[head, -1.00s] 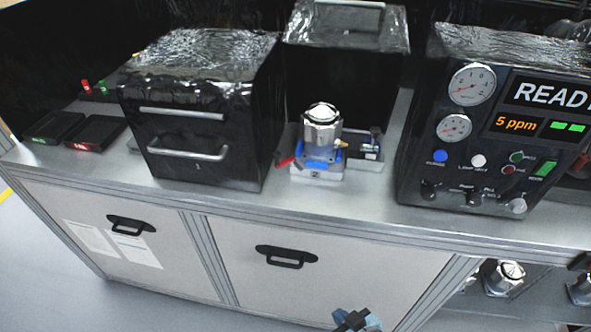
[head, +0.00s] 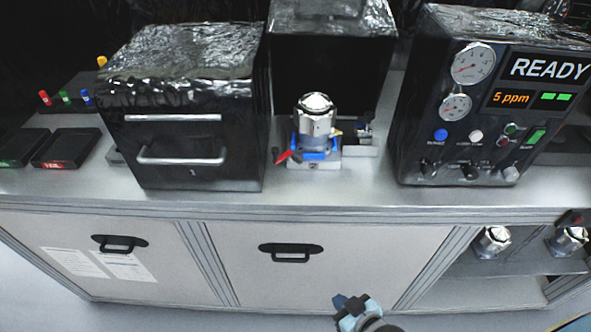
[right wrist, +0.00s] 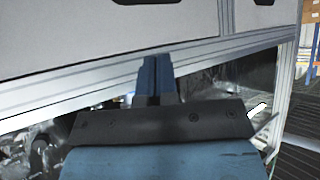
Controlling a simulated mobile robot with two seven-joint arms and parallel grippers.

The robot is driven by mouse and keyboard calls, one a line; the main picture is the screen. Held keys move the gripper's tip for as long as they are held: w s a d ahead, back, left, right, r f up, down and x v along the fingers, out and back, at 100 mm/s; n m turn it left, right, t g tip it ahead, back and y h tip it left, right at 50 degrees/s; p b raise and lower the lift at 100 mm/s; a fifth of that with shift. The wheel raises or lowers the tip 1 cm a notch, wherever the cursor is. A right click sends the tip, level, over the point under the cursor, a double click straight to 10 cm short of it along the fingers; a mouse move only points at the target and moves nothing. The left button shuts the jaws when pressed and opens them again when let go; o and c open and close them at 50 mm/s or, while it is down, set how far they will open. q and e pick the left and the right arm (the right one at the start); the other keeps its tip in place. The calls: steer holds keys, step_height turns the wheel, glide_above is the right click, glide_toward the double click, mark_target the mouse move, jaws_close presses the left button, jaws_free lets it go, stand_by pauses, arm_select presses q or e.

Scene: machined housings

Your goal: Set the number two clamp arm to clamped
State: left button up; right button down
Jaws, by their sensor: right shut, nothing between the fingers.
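A silver machined housing (head: 315,116) sits upright in a fixture with blue parts (head: 318,148) on the bench top. A red clamp arm (head: 284,156) sticks out at the fixture's left side; its number is not readable, and a dark part shows beside it. My right gripper (head: 350,302) is low in front of the cabinet doors, well below and apart from the fixture. In the right wrist view its blue fingers (right wrist: 154,78) are together with nothing between them. My left gripper is not in view.
A black box with handles (head: 185,120) stands left of the fixture, and a panel reading READY (head: 480,110) stands to the right. A foil-topped box (head: 335,60) is behind. Black trays (head: 66,148) lie at far left. More housings (head: 493,242) sit on a lower shelf.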

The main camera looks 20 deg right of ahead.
steer(key=w+a+n+h+b, duration=0.1)
steer(key=w+a+n+b, duration=0.15)
steer(key=w, duration=0.25)
steer(key=w+a+r+n+t+h+b, duration=0.1)
steer(key=w+a+n+b, duration=0.15)
steer(key=w, duration=0.25)
steer(key=w+a+n+h+b, duration=0.1)
steer(key=w+n+b, duration=0.2)
steer(key=w, duration=0.2)
steer(key=w+a+r+n+t+h+b, duration=0.1)
steer(key=w+r+n+t+h+b, duration=0.2)
steer(key=r, duration=0.9)
steer(key=w+t+h+b, duration=0.1)
steer(key=w+t+h, duration=0.1)
steer(key=w+h, duration=0.1)
steer(key=shift+w+b, duration=0.4)
steer(key=shift+w, duration=0.2)
